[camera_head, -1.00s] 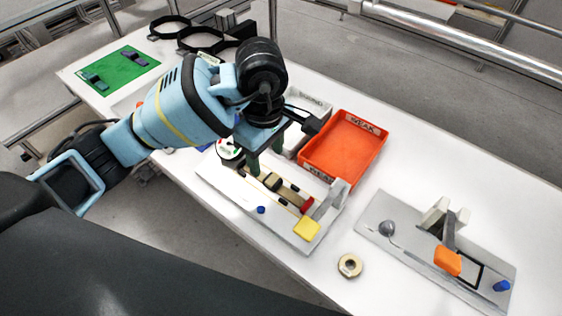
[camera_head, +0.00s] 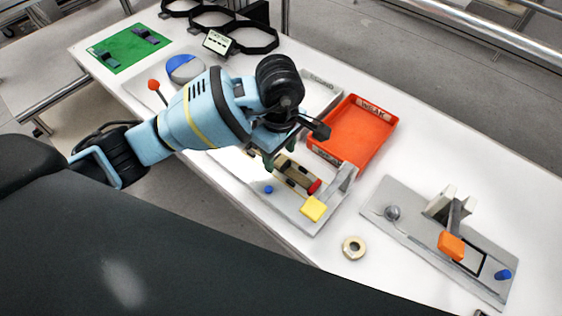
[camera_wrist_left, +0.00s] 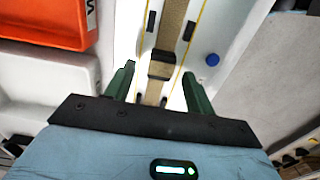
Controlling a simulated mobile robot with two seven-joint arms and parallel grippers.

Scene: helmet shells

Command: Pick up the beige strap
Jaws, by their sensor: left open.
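The beige strap (camera_wrist_left: 173,28) is a flat tan band lying lengthwise on a pale fixture board. A dark buckle-like piece (camera_wrist_left: 162,68) crosses it, and thin yellow lines run along both sides. In the head view the strap (camera_head: 296,174) runs toward a red piece and a yellow block, and its far end is hidden by my arm. My left gripper (camera_wrist_left: 157,66) is open, with one green finger on each side of the strap in the wrist view. In the head view the gripper (camera_head: 267,157) is over the board; contact with the strap cannot be told. My right gripper is not in view.
An orange bin (camera_head: 370,116) stands behind the board, beside a white bin (camera_head: 322,88). The yellow block (camera_head: 313,208) and a blue knob (camera_head: 269,189) sit on the board. A beige ring (camera_head: 353,248) and a grey clamp plate (camera_head: 410,235) lie to the right.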

